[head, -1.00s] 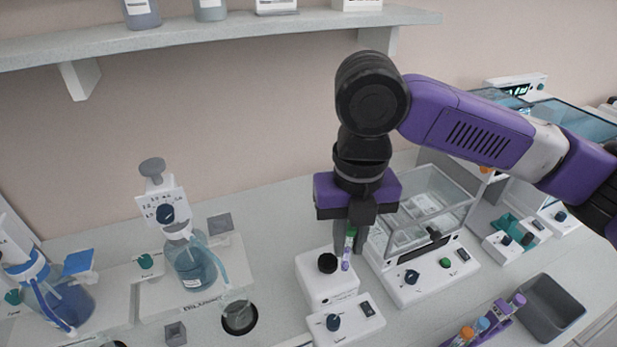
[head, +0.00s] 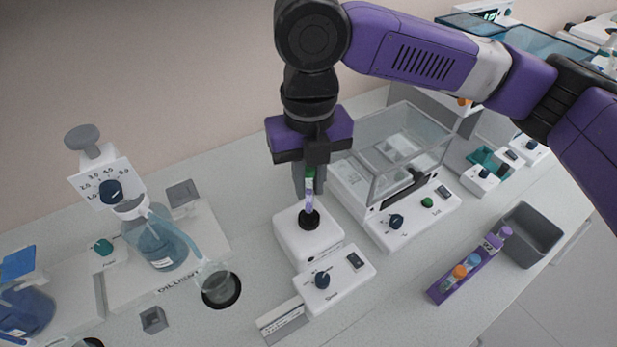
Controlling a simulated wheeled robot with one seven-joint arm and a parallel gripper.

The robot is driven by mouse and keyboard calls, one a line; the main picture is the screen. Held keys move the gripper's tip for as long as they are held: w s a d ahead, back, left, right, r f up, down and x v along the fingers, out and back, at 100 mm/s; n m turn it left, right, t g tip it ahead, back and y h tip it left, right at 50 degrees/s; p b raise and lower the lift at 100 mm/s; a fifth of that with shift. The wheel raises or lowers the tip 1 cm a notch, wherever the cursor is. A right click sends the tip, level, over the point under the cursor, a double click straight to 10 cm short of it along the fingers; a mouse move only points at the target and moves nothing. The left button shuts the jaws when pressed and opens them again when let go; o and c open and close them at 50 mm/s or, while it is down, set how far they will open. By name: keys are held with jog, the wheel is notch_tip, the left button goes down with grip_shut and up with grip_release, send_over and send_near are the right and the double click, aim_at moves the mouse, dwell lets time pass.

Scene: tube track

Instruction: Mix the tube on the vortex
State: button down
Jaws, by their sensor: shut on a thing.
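My gripper (head: 309,184) is shut on a tube (head: 309,200) with a green cap and purple contents. The tube hangs upright between the fingers. The vortex mixer (head: 293,246) is a white box with a black cup (head: 309,220) on top. The tube's lower end is at the black cup; whether it touches or sits inside I cannot tell. The vortex's control panel (head: 334,283) in front has a dark knob (head: 322,280) and a small dark switch or display (head: 355,261).
A white device with a clear lid (head: 393,150) stands close to the right of the vortex. A purple rack (head: 466,275) with several capped tubes and a grey bin (head: 530,235) are further right.

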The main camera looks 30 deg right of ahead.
aim_at(309, 211)
jog(key=shift+f, duration=0.55)
jog(key=shift+f+b, duration=0.55)
jog(key=shift+f, duration=0.75)
dwell(3.6)
